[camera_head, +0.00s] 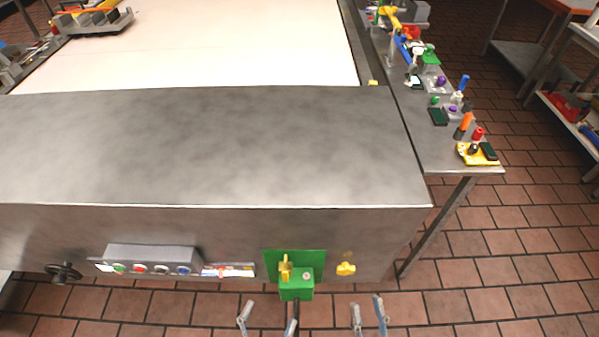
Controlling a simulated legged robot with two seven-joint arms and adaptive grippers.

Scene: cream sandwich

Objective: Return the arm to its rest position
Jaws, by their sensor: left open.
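My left gripper (268,317) shows at the bottom edge of the head view, with its two fingertips well apart and nothing between them. It is in front of the steel counter, just below the green box. My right gripper (368,306) is to the right of it, also low in the view. Its fingertips are closer together, but a gap shows between them and they hold nothing. Both grippers are apart from the counter front as seen here. The arms behind the fingers are mostly out of view.
A steel counter (210,150) with a bare top spans the view, with a white surface (220,40) behind. Its front carries a green switch box (296,286), a yellow knob (346,269), a button panel (150,262) and a dark handwheel (63,273). Small parts line the right side shelf (425,140).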

